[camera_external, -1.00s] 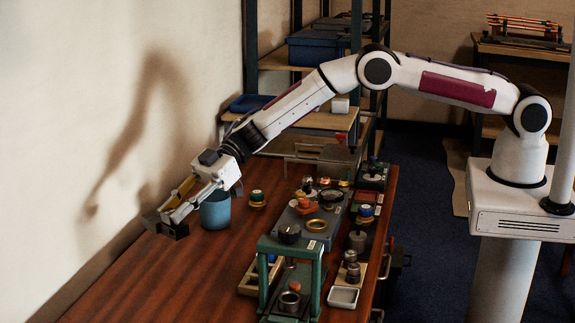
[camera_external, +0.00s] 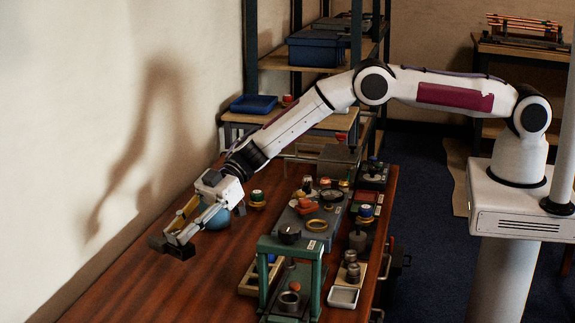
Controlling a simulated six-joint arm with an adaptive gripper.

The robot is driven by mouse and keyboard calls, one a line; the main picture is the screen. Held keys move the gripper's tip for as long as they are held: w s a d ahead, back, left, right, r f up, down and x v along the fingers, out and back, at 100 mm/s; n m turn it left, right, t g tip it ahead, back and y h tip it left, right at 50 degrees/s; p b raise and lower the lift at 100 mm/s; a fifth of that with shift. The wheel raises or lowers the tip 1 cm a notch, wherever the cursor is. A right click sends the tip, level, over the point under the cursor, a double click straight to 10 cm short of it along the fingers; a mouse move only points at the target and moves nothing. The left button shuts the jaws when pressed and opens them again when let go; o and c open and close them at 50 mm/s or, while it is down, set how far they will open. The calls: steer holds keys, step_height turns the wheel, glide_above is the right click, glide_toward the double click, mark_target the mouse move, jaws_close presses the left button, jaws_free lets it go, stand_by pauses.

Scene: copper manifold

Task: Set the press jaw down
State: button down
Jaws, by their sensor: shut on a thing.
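My gripper (camera_external: 178,234) is at the left end of the wooden table, near the wall. It is shut on a dark, blocky piece, which I take to be the press jaw (camera_external: 181,251). The jaw sticks out beyond the fingertips. It appears close to the table top; I cannot tell whether it touches. A blue cup (camera_external: 217,219) stands just behind my gripper and is mostly hidden by it.
A green press frame (camera_external: 290,248) stands at the front of the table. The table's front left (camera_external: 150,295) is bare.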

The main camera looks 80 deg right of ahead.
mark_target(184, 254)
steer(key=shift+w+f, duration=0.1)
steer(key=shift+f, duration=1)
steer(key=shift+f, duration=1.9)
steer(key=shift+f, duration=0.15)
steer(key=c, duration=1.8)
jaws_free()
steer(key=shift+f, duration=0.1)
steer(key=shift+o, duration=0.2)
steer(key=shift+r, duration=0.2)
steer(key=v, duration=1.2)
steer(key=shift+f, duration=0.1)
